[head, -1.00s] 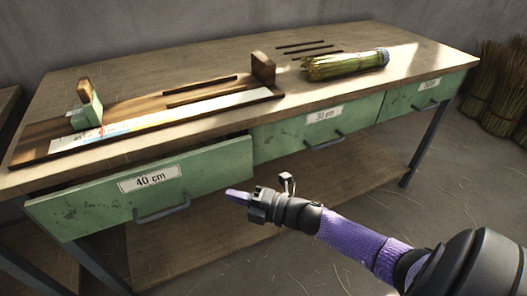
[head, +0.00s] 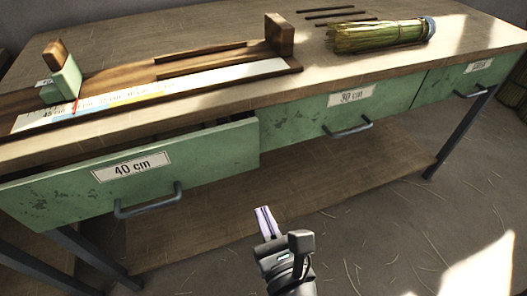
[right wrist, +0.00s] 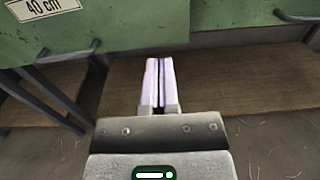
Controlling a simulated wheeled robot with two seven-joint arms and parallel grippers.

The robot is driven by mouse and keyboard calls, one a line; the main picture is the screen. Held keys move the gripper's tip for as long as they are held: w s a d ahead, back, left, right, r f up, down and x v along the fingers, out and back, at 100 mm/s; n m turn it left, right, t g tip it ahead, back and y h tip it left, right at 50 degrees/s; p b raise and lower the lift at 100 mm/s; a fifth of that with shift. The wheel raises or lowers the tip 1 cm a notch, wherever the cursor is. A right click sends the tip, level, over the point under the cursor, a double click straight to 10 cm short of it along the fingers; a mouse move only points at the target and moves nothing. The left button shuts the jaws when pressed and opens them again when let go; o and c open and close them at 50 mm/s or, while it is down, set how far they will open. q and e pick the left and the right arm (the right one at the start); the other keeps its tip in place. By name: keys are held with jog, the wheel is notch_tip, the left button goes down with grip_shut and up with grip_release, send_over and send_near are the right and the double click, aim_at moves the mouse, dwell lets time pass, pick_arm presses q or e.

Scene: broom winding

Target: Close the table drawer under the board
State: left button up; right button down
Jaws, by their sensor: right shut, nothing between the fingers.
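The green table drawer labelled 40 cm (head: 65,190) stands pulled out a little under the measuring board (head: 290,67), with a dark gap behind its top edge. Its front and label also show in the right wrist view (right wrist: 105,25). Its dark bar handle (head: 148,203) is on the front. My right gripper (head: 266,222) is shut and empty, with pale purple fingers, in front of and below the drawer's right end, apart from it. In the right wrist view its fingers (right wrist: 158,85) point toward the space beneath the drawer. My left gripper is out of view.
The 30 cm drawer (head: 290,122) and another drawer (head: 455,82) to its right look shut. A bundle of straw (head: 375,36) lies on the tabletop. A lower shelf (head: 330,178) and table legs (head: 462,135) are below.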

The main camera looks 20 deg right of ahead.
jog(key=p, duration=0.1)
send_near(234, 152)
jog(key=w, duration=0.6)
jog(key=shift+w+f+b, duration=0.1)
jog(key=shift+w+b, duration=0.15)
jog(key=shift+b, duration=0.15)
jog(key=shift+w, duration=0.45)
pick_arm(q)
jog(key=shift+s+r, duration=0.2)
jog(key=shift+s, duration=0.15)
pick_arm(e)
jog(key=shift+w, duration=0.1)
